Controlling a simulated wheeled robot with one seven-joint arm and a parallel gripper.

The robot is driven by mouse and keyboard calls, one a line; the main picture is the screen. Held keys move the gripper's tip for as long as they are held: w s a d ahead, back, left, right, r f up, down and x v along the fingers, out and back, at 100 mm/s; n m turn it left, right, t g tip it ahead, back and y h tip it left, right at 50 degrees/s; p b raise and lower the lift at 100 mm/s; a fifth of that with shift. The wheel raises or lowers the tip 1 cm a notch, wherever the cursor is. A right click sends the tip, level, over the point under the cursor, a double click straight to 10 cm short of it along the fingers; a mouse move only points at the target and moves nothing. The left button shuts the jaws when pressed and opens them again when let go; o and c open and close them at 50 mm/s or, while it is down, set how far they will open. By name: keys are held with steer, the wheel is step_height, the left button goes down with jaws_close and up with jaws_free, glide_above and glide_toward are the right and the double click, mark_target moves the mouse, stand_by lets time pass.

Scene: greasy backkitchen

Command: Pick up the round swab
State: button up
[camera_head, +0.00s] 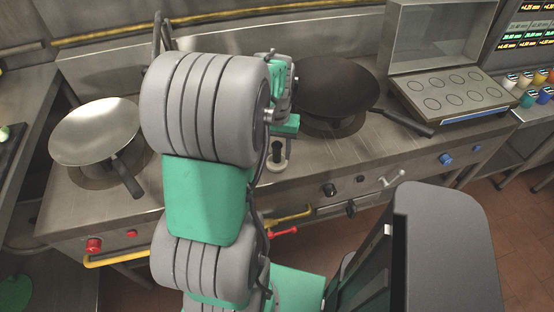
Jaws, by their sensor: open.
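A small upright piece with a dark stem and a pale round base (277,163) stands on the steel counter between the two woks. It may be the round swab, but it is too small to be sure. My gripper (281,137) is just above it, pointing down, open, with its fingers mostly hidden by my own arm. I cannot tell whether the fingers touch the piece or are around it.
A light steel wok (95,130) sits on the left burner and a dark wok (325,85) on the right burner, its handle pointing right. An open-lidded steel box (450,95) stands at the right. Knobs and a yellow pipe (110,262) run along the front edge.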

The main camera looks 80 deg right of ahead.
steer(key=shift+f, duration=0.8)
jaws_close()
